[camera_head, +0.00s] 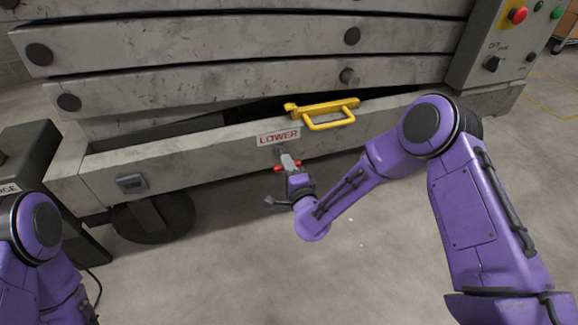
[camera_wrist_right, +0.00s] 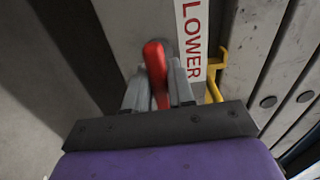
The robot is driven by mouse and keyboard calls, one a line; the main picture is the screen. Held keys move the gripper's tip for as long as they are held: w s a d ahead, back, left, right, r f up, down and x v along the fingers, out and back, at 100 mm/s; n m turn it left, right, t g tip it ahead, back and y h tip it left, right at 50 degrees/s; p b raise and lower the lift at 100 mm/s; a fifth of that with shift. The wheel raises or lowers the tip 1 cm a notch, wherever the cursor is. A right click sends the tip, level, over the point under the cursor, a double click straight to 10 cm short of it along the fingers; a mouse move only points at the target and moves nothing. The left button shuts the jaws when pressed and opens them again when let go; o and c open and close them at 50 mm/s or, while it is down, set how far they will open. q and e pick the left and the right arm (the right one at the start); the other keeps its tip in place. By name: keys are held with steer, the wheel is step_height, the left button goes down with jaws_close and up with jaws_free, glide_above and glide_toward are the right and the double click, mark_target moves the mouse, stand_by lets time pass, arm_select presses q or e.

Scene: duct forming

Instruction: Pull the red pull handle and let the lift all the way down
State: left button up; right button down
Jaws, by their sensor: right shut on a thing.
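The red pull handle (camera_head: 279,168) sits just under the LOWER label (camera_head: 279,137) on the front beam of the grey lift (camera_head: 200,152). My right gripper (camera_head: 289,163) is at the handle, its fingers closed around it. In the right wrist view the red handle (camera_wrist_right: 156,72) stands between the two grey fingers of the right gripper (camera_wrist_right: 160,90), with the LOWER label (camera_wrist_right: 193,40) beside it. The lift's stacked grey panels (camera_head: 240,80) lie above the beam, with a dark gap between. My left arm shows at the lower left, but its gripper is out of view.
A yellow bracket handle (camera_head: 329,113) is on the beam, right of the label. A control panel (camera_head: 498,50) with a red button (camera_head: 517,15) is at the upper right. A dark pedestal stands at the left. The floor in front is clear.

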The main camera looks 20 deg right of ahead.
steer(key=shift+f, duration=0.1)
stand_by(0.3)
steer(key=shift+w, duration=0.9)
steer(key=c, duration=0.8)
jaws_free()
steer(key=shift+c, duration=0.2)
steer(key=s+p, duration=0.1)
steer(key=s, duration=0.9)
steer(key=shift+d, duration=0.15)
